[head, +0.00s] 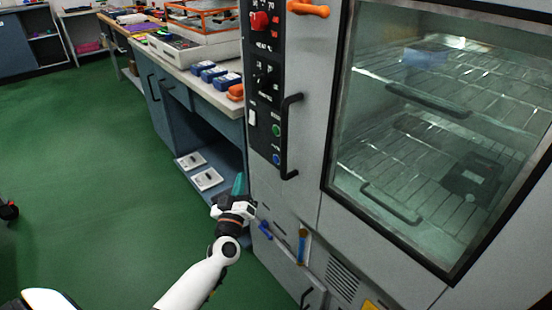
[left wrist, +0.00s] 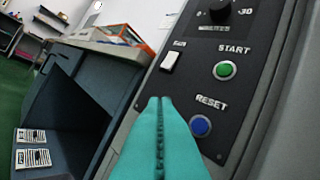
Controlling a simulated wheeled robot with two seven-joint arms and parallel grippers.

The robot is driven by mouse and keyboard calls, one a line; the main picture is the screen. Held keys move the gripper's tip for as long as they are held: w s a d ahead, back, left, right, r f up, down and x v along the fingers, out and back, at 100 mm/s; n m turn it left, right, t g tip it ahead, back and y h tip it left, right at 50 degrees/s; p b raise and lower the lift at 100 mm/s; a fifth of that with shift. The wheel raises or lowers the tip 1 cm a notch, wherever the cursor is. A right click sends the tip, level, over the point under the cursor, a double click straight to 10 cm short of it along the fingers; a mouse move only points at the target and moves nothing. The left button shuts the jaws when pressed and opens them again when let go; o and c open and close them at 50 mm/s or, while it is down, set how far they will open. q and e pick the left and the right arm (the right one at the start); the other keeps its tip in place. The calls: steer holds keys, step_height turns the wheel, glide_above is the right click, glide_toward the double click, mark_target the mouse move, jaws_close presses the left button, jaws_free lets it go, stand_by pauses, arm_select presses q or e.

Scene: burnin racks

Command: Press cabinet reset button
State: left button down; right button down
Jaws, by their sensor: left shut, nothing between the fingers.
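The cabinet (head: 308,170) is a tall grey unit with a black control panel (head: 264,95) on its left front edge. The blue reset button (head: 276,160) is low on that panel, under the green start button (head: 276,131). In the left wrist view the reset button (left wrist: 200,126) lies just right of my fingertips, below the green start button (left wrist: 224,70). My left gripper (head: 239,185) has teal fingers, shut and empty, below and left of the button. In the left wrist view its fingertips (left wrist: 160,102) appear apart from the button. My right gripper is not in view.
A black door handle (head: 289,137) stands out right of the buttons. The glass door (head: 440,120) is closed, with wire racks inside. A blue workbench (head: 205,110) adjoins the cabinet's left side. Green floor (head: 90,180) is open at left.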

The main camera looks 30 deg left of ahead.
mark_target(276, 160)
arm_select(q)
steer(key=shift+w+d, duration=0.1)
steer(key=w+d+b, duration=0.2)
steer(key=w+d, duration=0.1)
steer(key=w, duration=0.5)
steer(key=shift+d, duration=0.15)
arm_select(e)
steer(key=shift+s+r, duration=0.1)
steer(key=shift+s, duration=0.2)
arm_select(q)
steer(key=shift+w, duration=0.2)
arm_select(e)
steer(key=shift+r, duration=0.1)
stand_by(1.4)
arm_select(q)
steer(key=shift+d+r, duration=0.1)
steer(key=shift+r, duration=0.25)
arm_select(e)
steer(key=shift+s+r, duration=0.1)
